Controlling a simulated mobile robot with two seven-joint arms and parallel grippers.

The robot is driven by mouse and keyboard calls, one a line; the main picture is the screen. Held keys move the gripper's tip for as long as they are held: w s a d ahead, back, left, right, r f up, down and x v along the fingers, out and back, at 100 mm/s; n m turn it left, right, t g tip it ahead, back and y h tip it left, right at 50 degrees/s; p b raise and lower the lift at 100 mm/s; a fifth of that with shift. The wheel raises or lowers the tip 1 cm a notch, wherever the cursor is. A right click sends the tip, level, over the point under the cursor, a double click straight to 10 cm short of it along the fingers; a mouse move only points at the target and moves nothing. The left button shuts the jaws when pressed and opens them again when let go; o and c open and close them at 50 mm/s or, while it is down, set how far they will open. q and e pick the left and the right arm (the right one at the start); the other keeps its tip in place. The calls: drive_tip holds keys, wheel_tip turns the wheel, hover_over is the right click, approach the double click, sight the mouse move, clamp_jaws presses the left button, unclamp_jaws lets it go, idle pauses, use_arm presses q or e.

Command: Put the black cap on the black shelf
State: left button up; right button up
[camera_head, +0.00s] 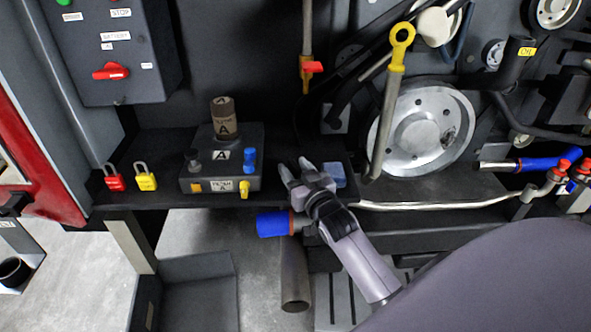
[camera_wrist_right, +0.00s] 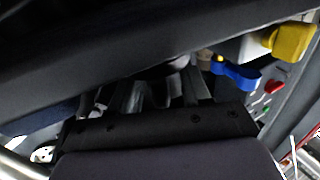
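The black shelf (camera_head: 270,191) is the dark ledge along the middle of the head view. My right gripper (camera_head: 291,163) is over its right part, beside a small blue block (camera_head: 340,175). Its fingers stand apart, and I make out nothing held in the dark gap between them. In the right wrist view the fingers (camera_wrist_right: 163,92) show dimly below a dark bar. I cannot single out the black cap with certainty. A small dark stub (camera_head: 193,159) stands on the left of the box marked A. My left gripper is not in view.
The box marked A (camera_head: 222,183) carries a brown cylinder (camera_head: 224,118) and a blue valve (camera_head: 250,160). Red (camera_head: 114,178) and yellow (camera_head: 146,177) padlocks are on its left. A yellow-ringed rod (camera_head: 395,75) and a large wheel (camera_head: 420,130) are right of my gripper.

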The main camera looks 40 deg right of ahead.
drive_tip(key=shift+r, duration=0.2)
drive_tip(key=shift+s+a+f, duration=0.1)
drive_tip(key=shift+s, duration=0.25)
drive_tip(key=s+a+p, duration=0.1)
drive_tip(key=s+a, duration=0.1)
drive_tip(key=s, duration=0.9)
drive_tip(key=s+a+f+n+g+y, duration=0.4)
drive_tip(key=s+a+f+g, duration=0.3)
drive_tip(key=s+a+f, duration=0.6)
wheel_tip(320, 180, down, 2)
drive_tip(key=shift+s+a+f+g+y, duration=0.15)
drive_tip(key=shift+s+g+y, duration=0.2)
drive_tip(key=shift+y, duration=0.35)
